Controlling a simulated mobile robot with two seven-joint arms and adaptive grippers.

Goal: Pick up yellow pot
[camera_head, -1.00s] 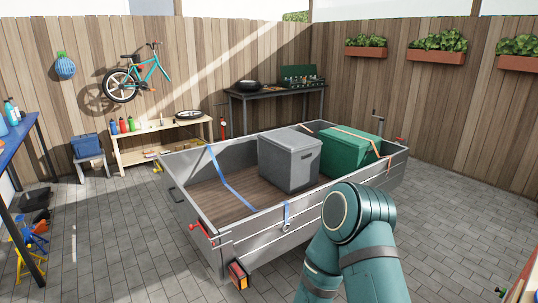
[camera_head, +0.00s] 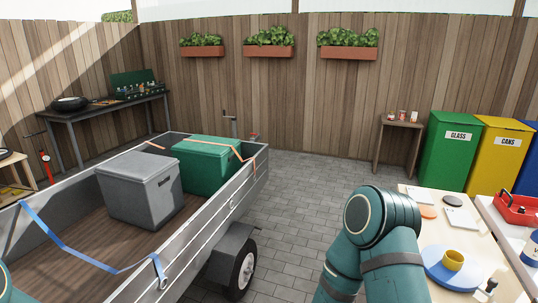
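A small yellow pot (camera_head: 453,260) stands on a blue round plate (camera_head: 447,273) on the light wooden workbench (camera_head: 416,215) at the lower right. My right arm shows in the lower middle, left of the workbench and apart from the pot. Its gripper is out of the picture. Only a sliver of my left arm shows at the lower left edge, and the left gripper is out of the picture.
A trailer (camera_head: 85,222) with a grey box (camera_head: 140,189) and a green box (camera_head: 209,165) stands at the left. Green (camera_head: 449,150) and yellow (camera_head: 497,160) bins stand behind the workbench. A red tray (camera_head: 514,209) lies on a white surface at far right. Paved floor between is clear.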

